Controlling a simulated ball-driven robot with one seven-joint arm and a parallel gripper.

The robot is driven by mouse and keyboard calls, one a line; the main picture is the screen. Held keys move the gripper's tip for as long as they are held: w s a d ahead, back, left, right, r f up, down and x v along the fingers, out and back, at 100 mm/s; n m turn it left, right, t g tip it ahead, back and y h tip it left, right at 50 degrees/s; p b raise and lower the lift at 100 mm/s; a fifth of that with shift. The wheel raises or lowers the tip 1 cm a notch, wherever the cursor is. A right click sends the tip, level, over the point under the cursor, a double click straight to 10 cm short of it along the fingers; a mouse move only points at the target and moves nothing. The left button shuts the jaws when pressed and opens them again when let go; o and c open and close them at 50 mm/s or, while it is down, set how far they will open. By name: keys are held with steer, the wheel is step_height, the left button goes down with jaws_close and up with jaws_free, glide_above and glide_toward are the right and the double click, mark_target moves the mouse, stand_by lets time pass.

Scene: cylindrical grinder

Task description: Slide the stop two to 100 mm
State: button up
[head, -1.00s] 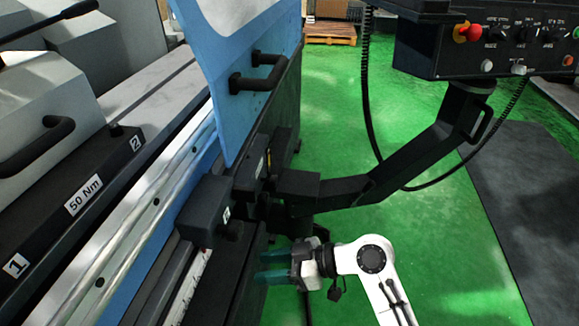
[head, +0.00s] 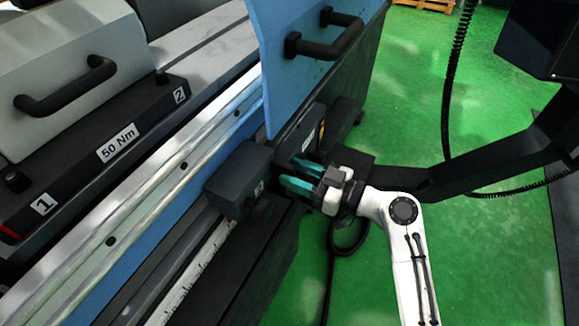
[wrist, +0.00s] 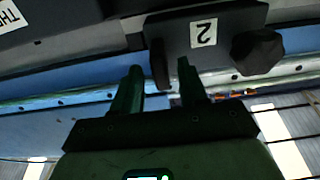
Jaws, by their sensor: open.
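Stop two is a dark block (head: 238,182) on the rail along the machine's front, with a small pale label and a dark knob (head: 262,210). In the wrist view the stop (wrist: 178,36) bears an upside-down "2", and its knob (wrist: 257,52) is at right. A white scale strip (head: 197,272) runs below the stop in the head view.
A dark labelled housing (head: 312,135) is just beyond the stop. The blue guard panel (head: 285,62) with a black handle (head: 328,36) rises above it. A black bracket arm (head: 470,168) and a hanging cable (head: 452,90) are at right. The green floor (head: 415,80) is open.

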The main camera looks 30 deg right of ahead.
steer(key=shift+x, duration=1.05)
jaws_close()
